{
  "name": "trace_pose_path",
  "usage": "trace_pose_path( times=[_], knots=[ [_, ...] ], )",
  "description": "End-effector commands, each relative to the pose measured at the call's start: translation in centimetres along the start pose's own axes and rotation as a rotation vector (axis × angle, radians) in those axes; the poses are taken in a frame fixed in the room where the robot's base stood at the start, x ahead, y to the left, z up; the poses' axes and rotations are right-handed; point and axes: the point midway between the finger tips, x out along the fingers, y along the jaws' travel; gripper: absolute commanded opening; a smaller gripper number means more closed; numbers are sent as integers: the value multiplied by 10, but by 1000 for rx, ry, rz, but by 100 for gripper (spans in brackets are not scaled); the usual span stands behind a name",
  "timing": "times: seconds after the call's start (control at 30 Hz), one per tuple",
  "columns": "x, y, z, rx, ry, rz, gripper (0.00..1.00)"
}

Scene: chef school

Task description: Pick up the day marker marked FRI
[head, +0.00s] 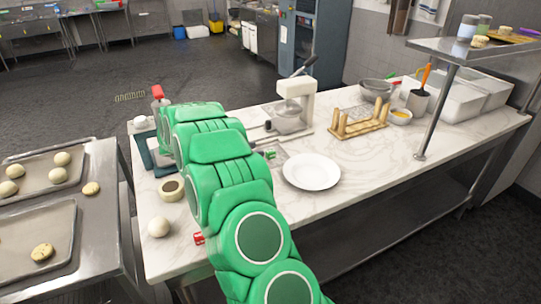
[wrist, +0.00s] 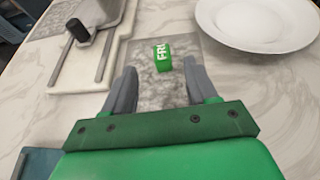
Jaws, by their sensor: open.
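The FRI day marker (wrist: 164,58) is a small green block with white letters, lying on a grey patterned mat (wrist: 150,88) on the marble counter. A small green piece (head: 269,154) beside the plate in the head view looks like the same marker. My gripper (wrist: 161,77) is open and empty. Its two grey fingers stand apart, left and right, with the marker just beyond the fingertips and roughly between them. Whether the fingers touch the mat cannot be told. In the head view my green arm largely hides the gripper.
A white plate (head: 311,171) lies right of the marker. A red block (head: 199,238) lies near the counter's front edge. Trays with dough balls (head: 35,240) are at left.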

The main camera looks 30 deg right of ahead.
Motion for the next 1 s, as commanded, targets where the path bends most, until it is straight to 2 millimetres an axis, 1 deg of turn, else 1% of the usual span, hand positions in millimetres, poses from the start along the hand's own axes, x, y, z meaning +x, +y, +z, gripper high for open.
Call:
trace_pose_path(
  times=[0.13, 0.3, 0.47, 0.8, 1.0],
  knots=[
    [8, 1, -1, -4, -3, 1, 57],
    [24, 1, -1, -4, -3, 0, 57],
    [33, 0, -2, -3, -2, 0, 57],
    [68, -2, -6, -2, -3, 0, 57],
    [78, -2, -5, -2, -3, 0, 57]
  ],
)
